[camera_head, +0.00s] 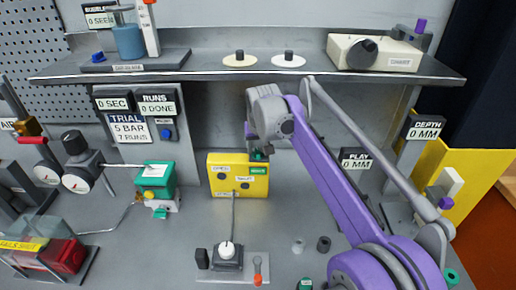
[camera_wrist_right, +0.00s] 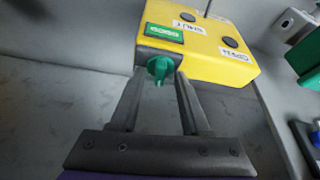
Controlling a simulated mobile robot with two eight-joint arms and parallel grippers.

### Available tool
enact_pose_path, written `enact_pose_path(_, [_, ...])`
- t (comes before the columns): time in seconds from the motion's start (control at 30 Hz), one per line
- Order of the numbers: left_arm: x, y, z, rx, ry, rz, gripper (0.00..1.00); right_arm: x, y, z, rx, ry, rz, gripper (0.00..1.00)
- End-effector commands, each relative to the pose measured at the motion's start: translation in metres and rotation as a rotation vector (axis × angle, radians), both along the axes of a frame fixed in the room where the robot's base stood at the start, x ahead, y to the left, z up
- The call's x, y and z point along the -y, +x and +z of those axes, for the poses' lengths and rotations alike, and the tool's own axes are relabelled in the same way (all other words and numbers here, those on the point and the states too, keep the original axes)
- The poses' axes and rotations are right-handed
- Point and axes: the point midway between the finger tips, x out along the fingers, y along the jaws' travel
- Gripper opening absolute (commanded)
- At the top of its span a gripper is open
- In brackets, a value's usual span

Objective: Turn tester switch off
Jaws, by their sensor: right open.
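The yellow tester box (camera_head: 225,187) stands on the bench in the middle of the head view and fills the top of the right wrist view (camera_wrist_right: 208,50). On its near dark side is a green switch knob (camera_wrist_right: 160,67), beside a green display (camera_wrist_right: 163,32). My right gripper (camera_head: 262,152) is at the box's upper right corner. In the right wrist view its open fingers (camera_wrist_right: 159,78) point at the knob, one on each side of it. I cannot tell whether they touch it. In the head view the gripper and arm hide most of the knob. My left gripper is not in view.
A grey shelf (camera_head: 215,72) runs across behind the box. A rod joins the box to a white-knobbed joystick (camera_head: 227,249) in front. A green-and-white valve unit (camera_head: 155,178) stands to the left. Small cylinders (camera_head: 323,243) stand at front right.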

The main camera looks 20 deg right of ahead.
Motion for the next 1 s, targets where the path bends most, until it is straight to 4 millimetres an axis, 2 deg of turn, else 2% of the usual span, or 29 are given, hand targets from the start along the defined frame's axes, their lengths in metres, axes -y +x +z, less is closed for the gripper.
enact_pose_path(0.07, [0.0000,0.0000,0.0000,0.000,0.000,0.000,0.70,0.0001,-0.0001,0.0002,0.000,0.000,0.000,0.46])
enact_pose_path(0.1, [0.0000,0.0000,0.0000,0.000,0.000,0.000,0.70,0.0000,-0.0001,0.0002,0.000,0.000,0.000,0.43])
enact_pose_path(0.33, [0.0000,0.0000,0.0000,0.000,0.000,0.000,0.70,0.0000,-0.0002,0.0004,0.000,0.000,0.000,0.01])
enact_pose_path(0.77, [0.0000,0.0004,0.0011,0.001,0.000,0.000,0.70,0.0004,-0.0002,0.0007,0.000,0.000,0.016,0.00])
enact_pose_path(1.0, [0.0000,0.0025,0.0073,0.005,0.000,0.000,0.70,0.0017,0.0000,0.0014,0.000,0.000,0.118,0.00])
